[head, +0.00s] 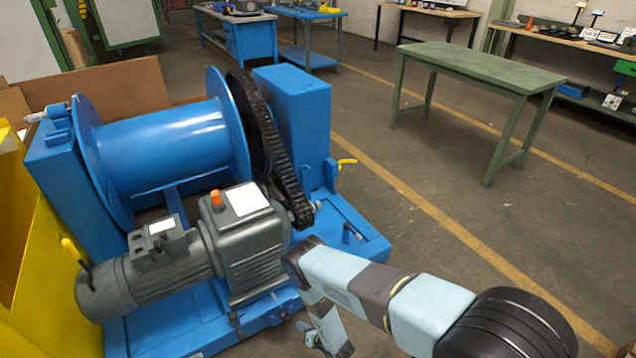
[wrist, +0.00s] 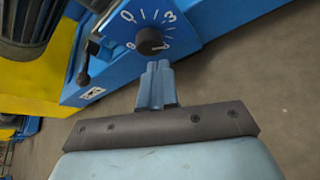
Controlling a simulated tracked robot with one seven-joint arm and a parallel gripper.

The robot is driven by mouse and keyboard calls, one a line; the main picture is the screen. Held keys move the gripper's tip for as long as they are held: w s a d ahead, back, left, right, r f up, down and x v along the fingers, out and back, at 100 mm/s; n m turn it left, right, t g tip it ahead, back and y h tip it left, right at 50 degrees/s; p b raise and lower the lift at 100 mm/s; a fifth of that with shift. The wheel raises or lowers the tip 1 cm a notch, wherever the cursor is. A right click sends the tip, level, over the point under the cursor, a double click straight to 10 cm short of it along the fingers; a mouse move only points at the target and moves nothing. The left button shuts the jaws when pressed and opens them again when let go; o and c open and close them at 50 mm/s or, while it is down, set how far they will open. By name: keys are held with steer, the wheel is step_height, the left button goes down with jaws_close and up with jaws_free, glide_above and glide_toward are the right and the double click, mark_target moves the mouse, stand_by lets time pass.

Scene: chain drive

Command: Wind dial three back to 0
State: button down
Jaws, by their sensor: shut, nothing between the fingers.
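In the wrist view, the dial's black round knob (wrist: 150,40) sits on a blue panel with white numerals and tick marks around it. The 0 is at its upper left and the 3 at its upper right. A small light mark shows on the knob's right side; which value it points to is hard to read. My gripper (wrist: 157,66) is shut and empty, its fingertips just below the knob in the picture; I cannot tell whether they touch it. In the head view, my gripper (head: 308,332) is low beside the blue base frame; the dial is not visible there.
A black lever (wrist: 83,72) stands left of the dial, near a small label (wrist: 92,93). In the head view are the grey motor (head: 150,275), blue drum (head: 165,145) and chain (head: 275,150). A green table (head: 480,68) stands behind; the floor to the right is clear.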

mark_target(284, 315)
steer(key=w+a, duration=0.3)
steer(key=w, duration=0.2)
steer(key=shift+w+a, duration=0.2)
steer(key=shift+w+a+r, duration=0.1)
steer(key=shift+a+r, duration=0.05)
stand_by(0.6)
steer(key=shift+a+r, duration=0.1)
steer(key=shift+s+a+r, duration=0.25)
steer(key=shift+a+r, duration=0.2)
steer(key=shift+a, duration=0.05)
steer(key=shift+s+a, duration=0.35)
steer(key=shift+s, duration=0.35)
stand_by(0.5)
